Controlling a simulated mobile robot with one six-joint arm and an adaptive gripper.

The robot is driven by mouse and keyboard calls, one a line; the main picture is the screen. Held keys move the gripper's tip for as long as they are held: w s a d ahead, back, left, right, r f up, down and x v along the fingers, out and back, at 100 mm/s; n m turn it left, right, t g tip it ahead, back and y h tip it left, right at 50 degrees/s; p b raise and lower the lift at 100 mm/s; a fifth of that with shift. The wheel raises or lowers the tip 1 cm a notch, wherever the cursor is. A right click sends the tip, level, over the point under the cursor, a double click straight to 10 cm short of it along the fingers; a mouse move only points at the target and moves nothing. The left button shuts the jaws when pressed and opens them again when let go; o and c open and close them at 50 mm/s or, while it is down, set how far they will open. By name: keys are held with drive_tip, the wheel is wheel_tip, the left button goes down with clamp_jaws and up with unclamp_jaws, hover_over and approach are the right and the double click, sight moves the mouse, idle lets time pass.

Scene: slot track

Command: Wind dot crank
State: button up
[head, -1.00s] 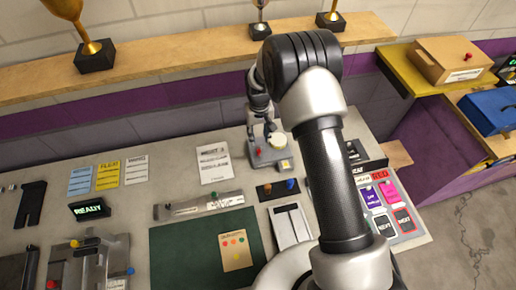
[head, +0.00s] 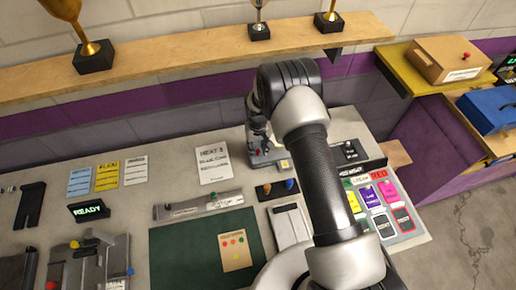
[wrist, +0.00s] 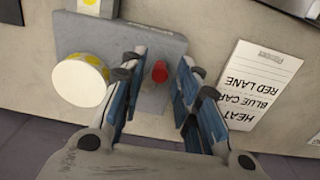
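The dot crank unit is a grey plate (wrist: 185,45) in the wrist view. It carries a round drum (wrist: 80,82) with a pale face and yellow dots on its side. A red knob (wrist: 159,71) stands to the right of the drum. My gripper (wrist: 158,80) is open, with its blue-padded fingers on either side of the red knob and gaps visible on both sides. In the head view my gripper (head: 262,138) is over the unit (head: 270,158) at the back of the bench and hides most of it, including the drum.
A heat card (head: 214,163) lies left of the unit. A black box (head: 349,152) and a colored button panel (head: 379,205) are to the right. A wooden shelf with trophies (head: 200,48) runs above the bench.

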sight(257, 151)
clamp_jaws()
drive_tip(key=shift+a+f+m+b, duration=0.2)
drive_tip(key=shift+m+b, duration=0.2)
drive_tip(key=shift+b, duration=0.75)
drive_tip(key=shift+r+m+b, duration=0.2)
drive_tip(key=shift+m+b, duration=0.15)
drive_tip(key=shift+m, duration=0.05)
drive_tip(key=shift+o, duration=1)
unclamp_jaws()
wheel_tip(257, 151, up, 12)
